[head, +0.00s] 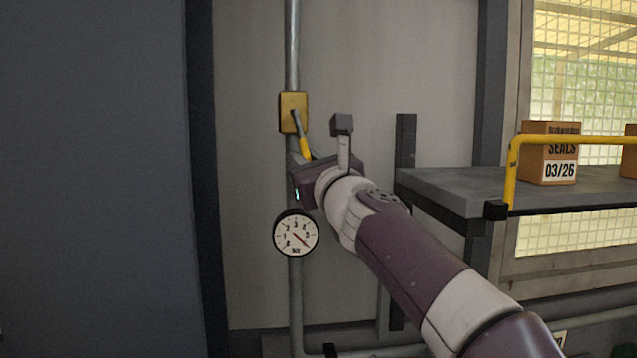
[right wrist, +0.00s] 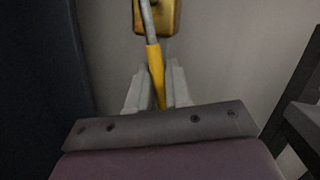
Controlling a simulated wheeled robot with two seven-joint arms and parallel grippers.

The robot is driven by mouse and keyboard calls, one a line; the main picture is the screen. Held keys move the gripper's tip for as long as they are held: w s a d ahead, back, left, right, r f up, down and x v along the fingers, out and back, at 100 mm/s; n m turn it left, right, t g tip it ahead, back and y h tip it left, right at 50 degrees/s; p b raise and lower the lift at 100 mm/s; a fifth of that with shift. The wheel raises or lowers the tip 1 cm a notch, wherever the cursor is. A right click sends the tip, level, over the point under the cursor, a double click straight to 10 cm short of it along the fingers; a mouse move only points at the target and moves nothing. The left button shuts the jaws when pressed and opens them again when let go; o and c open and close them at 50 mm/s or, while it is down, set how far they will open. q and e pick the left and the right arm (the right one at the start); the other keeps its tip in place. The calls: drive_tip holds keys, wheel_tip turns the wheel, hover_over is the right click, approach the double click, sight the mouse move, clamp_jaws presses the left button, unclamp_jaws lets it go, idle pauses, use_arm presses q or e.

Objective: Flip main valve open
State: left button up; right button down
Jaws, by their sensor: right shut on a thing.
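The main valve is a yellow block (head: 293,113) on a vertical grey pipe, with a lever whose yellow grip (head: 305,149) slants down and to the right in the head view. In the right wrist view the yellow block (right wrist: 172,18) is at the top, and the yellow grip (right wrist: 155,72) runs down between my fingers. My right gripper (right wrist: 155,95) is shut on the lever's grip, one finger on each side. In the head view the right gripper (head: 307,176) is at the lever's lower end, its fingers mostly hidden by the wrist. My left gripper is not in view.
A round pressure gauge (head: 296,233) sits on the pipe just below my right gripper. To the right, a dark shelf (head: 450,186) with a yellow rail (head: 511,165) carries a box marked SEALS (head: 549,155). A dark panel (head: 95,180) fills the left.

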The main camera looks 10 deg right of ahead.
drive_tip(key=a+m+b, duration=0.1)
drive_tip(key=a+m+t+h+b, duration=0.1)
drive_tip(key=m, duration=0.1)
drive_tip(key=shift+f+m, duration=0.15)
drive_tip(key=shift+m, duration=0.15)
drive_tip(key=shift+b, duration=0.35)
drive_tip(key=c, duration=1.1)
unclamp_jaws()
drive_tip(key=shift+s, duration=0.1)
drive_tip(key=shift+c, duration=0.2)
